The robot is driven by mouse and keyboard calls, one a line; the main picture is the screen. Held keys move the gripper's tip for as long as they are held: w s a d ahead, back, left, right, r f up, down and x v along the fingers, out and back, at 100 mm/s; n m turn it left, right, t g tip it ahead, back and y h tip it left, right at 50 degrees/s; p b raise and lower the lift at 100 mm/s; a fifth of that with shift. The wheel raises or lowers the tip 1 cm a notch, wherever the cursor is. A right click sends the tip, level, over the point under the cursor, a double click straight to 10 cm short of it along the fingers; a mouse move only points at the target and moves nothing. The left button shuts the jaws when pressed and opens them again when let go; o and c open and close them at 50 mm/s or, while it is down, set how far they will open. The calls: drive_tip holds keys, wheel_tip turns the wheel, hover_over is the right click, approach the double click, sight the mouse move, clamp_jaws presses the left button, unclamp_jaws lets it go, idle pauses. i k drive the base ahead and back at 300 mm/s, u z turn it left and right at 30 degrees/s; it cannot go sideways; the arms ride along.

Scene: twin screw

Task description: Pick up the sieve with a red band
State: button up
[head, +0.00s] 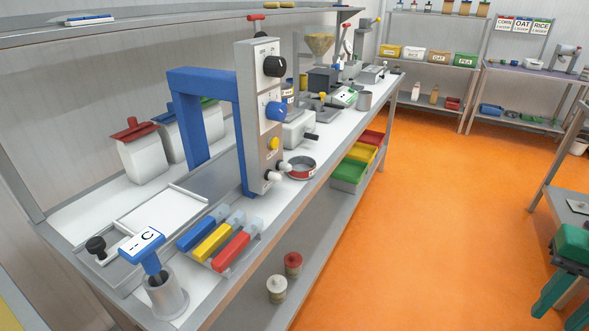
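A round, shallow metal sieve with a red band (301,168) sits on the long workbench, near its front edge. It stands just right of the control panel's white knobs, and its open top faces up. A small white label shows on the red side. The panel's lower end is close to its left side; I cannot tell whether they touch.
The tall grey control panel (262,120) with its blue frame (205,90) rises beside the sieve. Blue, yellow and red handled tools (217,238) and a metal cup (165,296) stand nearer. Colored bins (350,172) sit below the bench edge. The orange floor (430,220) is open.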

sight(304, 168)
drive_tip(key=i, duration=0.85)
drive_tip(key=z, duration=0.05)
